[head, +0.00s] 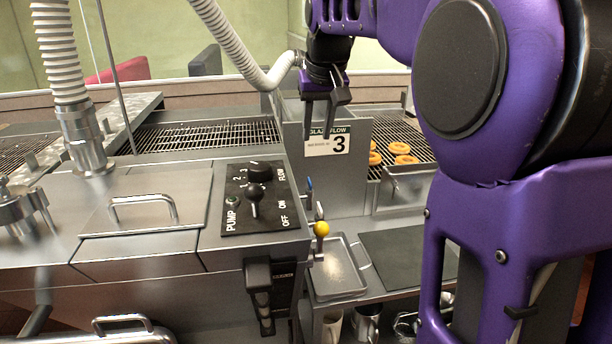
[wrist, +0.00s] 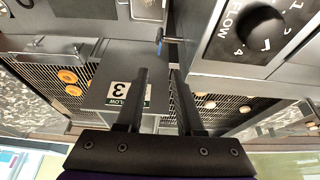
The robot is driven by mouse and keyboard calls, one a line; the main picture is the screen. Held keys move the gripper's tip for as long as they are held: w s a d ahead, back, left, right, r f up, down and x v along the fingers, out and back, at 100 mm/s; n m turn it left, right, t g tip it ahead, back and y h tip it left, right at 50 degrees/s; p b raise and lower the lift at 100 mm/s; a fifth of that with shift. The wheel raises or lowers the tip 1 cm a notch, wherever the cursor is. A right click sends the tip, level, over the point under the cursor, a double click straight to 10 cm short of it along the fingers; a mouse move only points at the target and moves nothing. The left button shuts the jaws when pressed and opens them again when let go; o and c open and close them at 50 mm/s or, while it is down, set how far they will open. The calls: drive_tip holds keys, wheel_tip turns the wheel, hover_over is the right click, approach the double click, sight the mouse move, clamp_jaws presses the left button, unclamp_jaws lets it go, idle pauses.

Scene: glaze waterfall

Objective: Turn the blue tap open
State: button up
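The blue tap (head: 309,183) is a small lever with a blue tip on the side of the steel cabinet, behind a white-tipped tap (head: 319,210) and a yellow-knobbed tap (head: 322,228). In the wrist view the blue tap (wrist: 159,37) shows just beyond my fingertips. My gripper (head: 320,128) hangs above and behind the tap in the head view, in front of the panel marked 3. In the wrist view my gripper (wrist: 160,72) has its two dark fingers apart with nothing between them. It does not appear to touch the tap.
A pump control panel (head: 260,197) with black knobs sits on the cabinet, left of the taps. The number 3 sign (head: 328,145) is close behind the gripper. A metal tray (head: 338,268) lies below the taps. Doughnuts (head: 403,160) lie on a wire rack behind.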

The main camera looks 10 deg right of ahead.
sight(310, 182)
drive_tip(key=b+x, duration=0.2)
drive_tip(key=x, duration=1.3)
drive_tip(key=shift+w+f, duration=0.25)
drive_tip(key=shift+f, duration=0.1)
clamp_jaws()
